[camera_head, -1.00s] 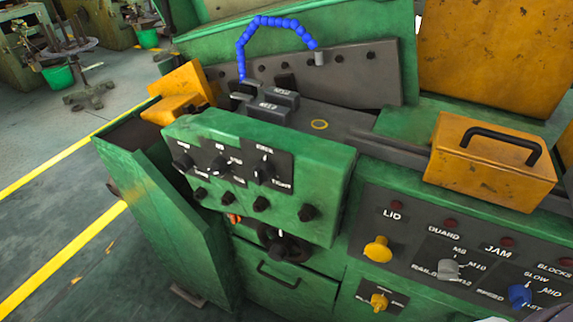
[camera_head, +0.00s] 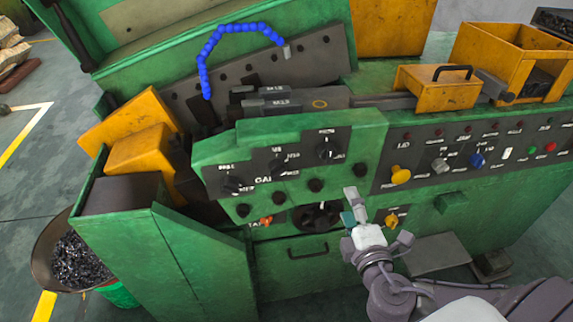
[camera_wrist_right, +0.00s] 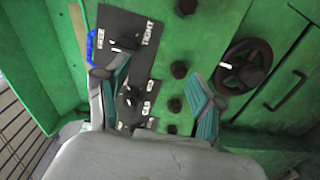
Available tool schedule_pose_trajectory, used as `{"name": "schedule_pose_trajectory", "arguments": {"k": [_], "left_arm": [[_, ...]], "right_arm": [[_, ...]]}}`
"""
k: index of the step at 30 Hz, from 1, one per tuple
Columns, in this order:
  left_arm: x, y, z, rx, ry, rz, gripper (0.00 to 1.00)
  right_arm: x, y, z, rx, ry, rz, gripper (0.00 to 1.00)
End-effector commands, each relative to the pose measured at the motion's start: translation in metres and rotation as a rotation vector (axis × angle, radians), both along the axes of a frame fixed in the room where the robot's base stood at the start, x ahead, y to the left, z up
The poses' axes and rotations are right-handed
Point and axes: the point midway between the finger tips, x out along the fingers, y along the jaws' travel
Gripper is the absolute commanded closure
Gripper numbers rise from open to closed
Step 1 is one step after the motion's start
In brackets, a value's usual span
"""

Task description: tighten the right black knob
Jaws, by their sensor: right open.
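The right black knob (camera_head: 325,150) has a white pointer mark and sits on a dark label plate at the upper right of the green control box (camera_head: 370,135). It also shows in the right wrist view (camera_wrist_right: 127,42), near the word TIGHT and beyond the fingertips. My right gripper (camera_head: 351,203) is below and right of this knob in the head view, in front of the machine. In the right wrist view its two teal-padded fingers (camera_wrist_right: 158,84) are spread apart with nothing gripped between them. My left gripper is in neither view.
Black middle (camera_head: 277,165) and left (camera_head: 235,186) knobs share the box, with several small knobs below. A black handwheel (camera_head: 316,215) is under the box. Yellow (camera_head: 400,175) and blue (camera_head: 476,160) knobs are on the right panel. A bowl of metal parts (camera_head: 75,260) stands at left.

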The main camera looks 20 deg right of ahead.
Motion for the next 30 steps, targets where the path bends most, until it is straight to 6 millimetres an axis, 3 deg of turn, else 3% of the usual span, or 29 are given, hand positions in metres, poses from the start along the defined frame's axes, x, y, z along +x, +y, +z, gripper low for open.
{"name": "schedule_pose_trajectory", "arguments": {"k": [1, 3, 8, 13, 24, 30], "left_arm": [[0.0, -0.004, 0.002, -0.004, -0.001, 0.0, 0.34], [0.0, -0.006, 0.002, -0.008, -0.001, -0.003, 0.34], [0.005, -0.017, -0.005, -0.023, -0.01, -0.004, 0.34], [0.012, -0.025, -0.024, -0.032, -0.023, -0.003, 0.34], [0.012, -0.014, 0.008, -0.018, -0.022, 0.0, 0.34], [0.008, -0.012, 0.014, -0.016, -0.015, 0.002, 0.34]], "right_arm": [[-0.006, 0.006, 0.022, -0.002, -0.036, 0.016, 0.33], [-0.012, 0.01, 0.04, 0.0, -0.07, 0.025, 0.33], [-0.009, 0.011, 0.049, 0.0, -0.096, 0.029, 0.33], [0.016, 0.005, 0.048, -0.001, -0.099, 0.028, 0.33], [0.091, -0.013, 0.056, 0.001, -0.093, 0.028, 0.33], [0.113, -0.018, 0.053, 0.002, -0.091, 0.029, 0.33]]}}
